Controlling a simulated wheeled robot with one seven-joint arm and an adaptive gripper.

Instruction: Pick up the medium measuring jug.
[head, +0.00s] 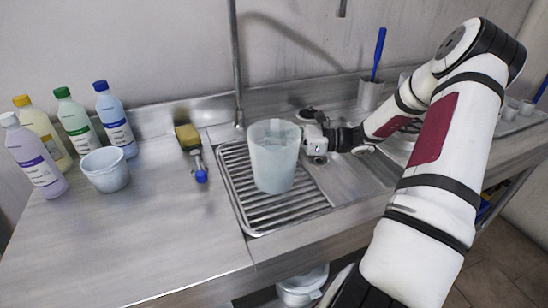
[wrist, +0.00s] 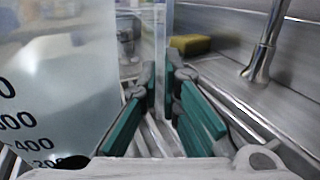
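A large-looking translucent measuring jug (head: 273,158) is upright at the ribbed drainer in the head view. I cannot tell whether its base touches the ribs. In the wrist view the jug (wrist: 55,90) fills the left side, with dark scale marks such as 400. My gripper (head: 318,142) is at the jug's right side. In the wrist view its teal-padded fingers (wrist: 162,88) are close together, one on each side of a clear upright strip that looks like the jug's handle. They appear closed on it, though the contact is partly hidden.
A smaller whitish jug (head: 107,170) stands on the left counter beside several bottles (head: 75,122). A yellow-green sponge (head: 187,137) and a blue-ended tool (head: 200,170) lie left of the drainer (head: 240,205). A tap pipe (head: 237,70) rises behind. The front-left counter is clear.

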